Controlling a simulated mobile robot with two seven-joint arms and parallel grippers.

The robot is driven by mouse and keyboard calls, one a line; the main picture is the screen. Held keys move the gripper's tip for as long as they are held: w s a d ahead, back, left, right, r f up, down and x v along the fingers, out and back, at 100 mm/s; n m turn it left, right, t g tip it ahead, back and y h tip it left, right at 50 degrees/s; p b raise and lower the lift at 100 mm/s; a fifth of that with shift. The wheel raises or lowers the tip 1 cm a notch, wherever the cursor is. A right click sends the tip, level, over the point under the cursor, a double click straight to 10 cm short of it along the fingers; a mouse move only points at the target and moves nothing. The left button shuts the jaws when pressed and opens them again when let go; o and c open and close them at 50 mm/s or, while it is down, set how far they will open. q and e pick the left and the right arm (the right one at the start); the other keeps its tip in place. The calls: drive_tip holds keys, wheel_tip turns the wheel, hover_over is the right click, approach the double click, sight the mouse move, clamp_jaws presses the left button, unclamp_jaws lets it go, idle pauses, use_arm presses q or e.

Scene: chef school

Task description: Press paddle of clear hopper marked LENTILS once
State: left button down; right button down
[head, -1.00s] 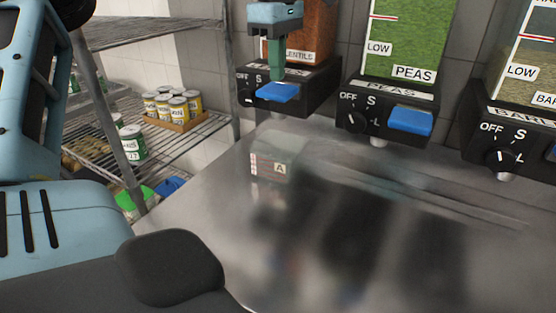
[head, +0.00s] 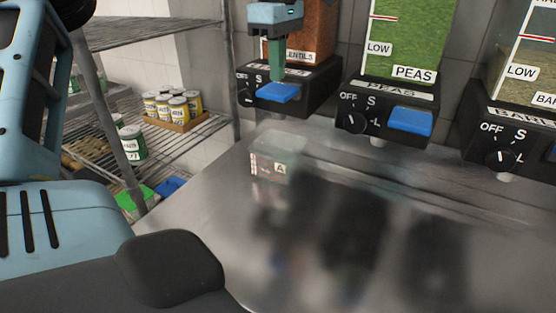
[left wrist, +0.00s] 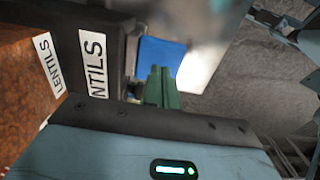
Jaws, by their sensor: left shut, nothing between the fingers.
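The clear hopper marked LENTILS (head: 316,35), filled with reddish-brown lentils, is at the top of the head view, partly behind my left gripper. Its blue paddle (head: 278,92) is on the front of its black base. My left gripper (head: 277,76) is shut and empty, with its green fingers pointing down right at the paddle's upper edge. I cannot tell whether they touch it. In the left wrist view, the fingers (left wrist: 161,88) overlap the blue paddle (left wrist: 160,61), beside the LENTILS labels. My right gripper is not in view.
A clear container marked A (head: 279,158) stands on the metal counter (head: 210,235) below the lentils hopper. The PEAS hopper (head: 410,40) and another hopper (head: 525,60) are to the right. A wire shelf with cans (head: 172,106) is at the left.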

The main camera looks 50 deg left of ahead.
sight(277, 89)
use_arm(q)
drive_tip(key=shift+f, duration=0.1)
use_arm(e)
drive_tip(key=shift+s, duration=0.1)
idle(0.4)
